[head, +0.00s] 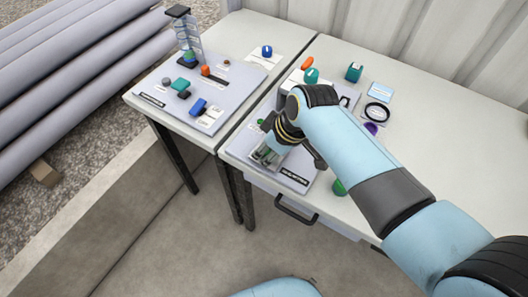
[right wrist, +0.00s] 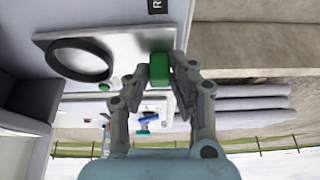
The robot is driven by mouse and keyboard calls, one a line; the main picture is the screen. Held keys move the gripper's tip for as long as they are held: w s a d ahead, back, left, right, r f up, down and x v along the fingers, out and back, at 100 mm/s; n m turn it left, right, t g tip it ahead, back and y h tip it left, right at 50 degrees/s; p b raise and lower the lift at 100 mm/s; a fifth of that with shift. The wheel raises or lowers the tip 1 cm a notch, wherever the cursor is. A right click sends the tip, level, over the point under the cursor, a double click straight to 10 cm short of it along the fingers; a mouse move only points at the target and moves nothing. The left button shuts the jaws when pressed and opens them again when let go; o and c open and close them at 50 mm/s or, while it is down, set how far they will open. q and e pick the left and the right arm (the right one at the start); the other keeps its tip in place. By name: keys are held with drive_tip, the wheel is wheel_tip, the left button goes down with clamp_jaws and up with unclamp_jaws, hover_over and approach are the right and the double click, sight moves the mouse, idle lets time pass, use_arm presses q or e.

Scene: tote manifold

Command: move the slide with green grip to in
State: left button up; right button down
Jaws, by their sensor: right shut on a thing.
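In the right wrist view a green grip (right wrist: 160,70) sits between the two fingertips of my right gripper (right wrist: 169,78). The fingers touch it on both sides, and the gripper is shut on it. The grip is close to a pale panel (right wrist: 120,40). In the head view my right gripper (head: 268,157) is low over the front of the right-hand panel (head: 245,147). My gripper and arm hide the held grip and most of the slide there, so its position along its track cannot be told. My left gripper is not in view.
A left-hand panel (head: 165,106) carries a blue handle (head: 198,107) and other coloured parts. A black ring (head: 376,112), an orange piece (head: 307,62) and a teal block (head: 354,72) are beyond my right arm. A dark drawer handle (head: 296,209) juts from the table front.

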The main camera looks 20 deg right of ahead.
drive_tip(key=w+d, duration=0.2)
drive_tip(key=w+d+b, duration=0.1)
drive_tip(key=w+d, duration=0.1)
drive_tip(key=d, duration=0.1)
drive_tip(key=w+d, duration=0.2)
drive_tip(key=d, duration=0.1)
drive_tip(key=shift+w+f, duration=0.1)
drive_tip(key=shift+w, duration=0.1)
drive_tip(key=shift+d, duration=0.1)
drive_tip(key=c, duration=1.5)
unclamp_jaws()
drive_tip(key=o, duration=0.3)
drive_tip(key=shift+w, duration=0.1)
drive_tip(key=shift+o, duration=0.2)
drive_tip(key=v, duration=1.2)
